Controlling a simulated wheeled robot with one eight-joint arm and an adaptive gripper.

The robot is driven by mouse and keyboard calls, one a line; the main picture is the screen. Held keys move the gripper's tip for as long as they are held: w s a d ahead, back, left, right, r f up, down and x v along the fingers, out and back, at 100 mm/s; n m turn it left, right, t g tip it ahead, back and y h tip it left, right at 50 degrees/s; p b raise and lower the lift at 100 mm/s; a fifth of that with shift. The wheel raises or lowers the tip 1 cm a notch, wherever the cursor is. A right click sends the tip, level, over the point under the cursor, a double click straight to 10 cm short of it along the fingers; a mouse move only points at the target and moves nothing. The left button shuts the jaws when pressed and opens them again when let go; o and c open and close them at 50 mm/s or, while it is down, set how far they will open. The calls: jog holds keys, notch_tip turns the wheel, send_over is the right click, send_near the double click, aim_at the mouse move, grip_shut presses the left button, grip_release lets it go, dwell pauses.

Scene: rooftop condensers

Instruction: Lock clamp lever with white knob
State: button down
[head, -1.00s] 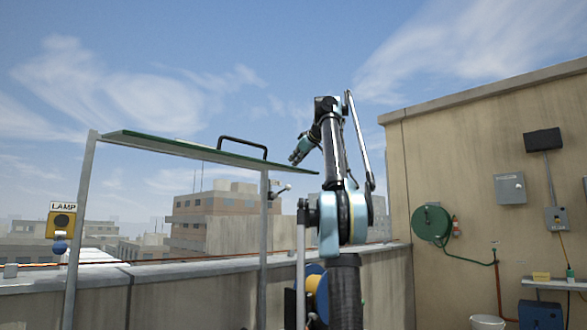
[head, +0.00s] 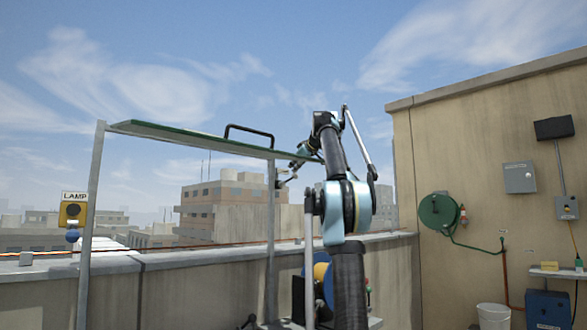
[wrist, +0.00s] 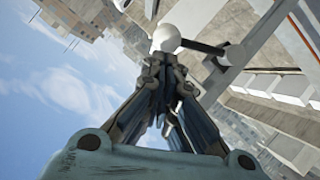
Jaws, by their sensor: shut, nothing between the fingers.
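The white knob (wrist: 168,38) shows in the wrist view just beyond my fingertips. It is on the end of a dark clamp lever (wrist: 203,47), which runs right to a pale pivot (wrist: 235,55) by a grey post. My gripper (wrist: 165,75) is shut and empty, its fingertips close under the knob; I cannot tell whether they touch it. In the head view my gripper (head: 290,170) is beside the post under the glass panel's right end. The knob and lever are small there and partly hidden by the gripper.
A tilted green-edged glass panel (head: 190,138) with a black handle (head: 249,130) rests on grey posts (head: 271,235). A lamp box (head: 73,214) is on the left post. A parapet runs behind. A wall with a hose reel (head: 438,211) stands at the right.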

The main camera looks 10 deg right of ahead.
jog(key=shift+w+d+f+m, duration=0.15)
jog(key=shift+d+m, duration=0.15)
dwell(0.5)
jog(key=shift+d, duration=0.1)
